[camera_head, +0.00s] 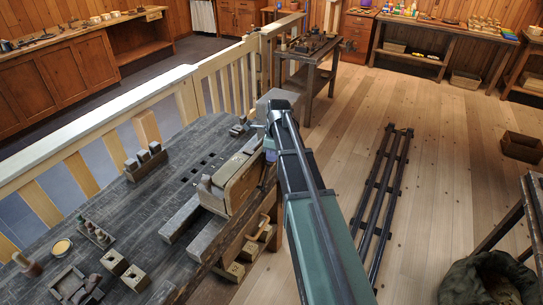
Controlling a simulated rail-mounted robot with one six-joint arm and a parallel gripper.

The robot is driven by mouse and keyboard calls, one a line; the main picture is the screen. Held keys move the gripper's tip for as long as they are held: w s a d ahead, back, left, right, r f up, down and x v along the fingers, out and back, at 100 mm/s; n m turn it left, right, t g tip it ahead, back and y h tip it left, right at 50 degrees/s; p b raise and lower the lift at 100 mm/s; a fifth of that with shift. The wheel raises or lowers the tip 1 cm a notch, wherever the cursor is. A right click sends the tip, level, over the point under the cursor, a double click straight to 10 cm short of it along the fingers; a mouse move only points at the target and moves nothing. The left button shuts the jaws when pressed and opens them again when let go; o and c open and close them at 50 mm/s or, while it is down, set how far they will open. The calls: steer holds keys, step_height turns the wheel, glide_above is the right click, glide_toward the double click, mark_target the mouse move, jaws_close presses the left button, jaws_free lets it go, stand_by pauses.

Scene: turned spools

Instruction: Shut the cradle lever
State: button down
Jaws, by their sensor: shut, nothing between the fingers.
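A small wooden fixture (75,286) with grey parts sits at the bench's near left. I cannot tell which of these is the cradle, and no lever is clearly distinguishable.

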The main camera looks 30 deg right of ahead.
steer(key=d+r+p, duration=0.3)
steer(key=r+p, duration=0.8)
steer(key=shift+w+d+r, duration=0.15)
steer(key=shift+w+d, duration=0.05)
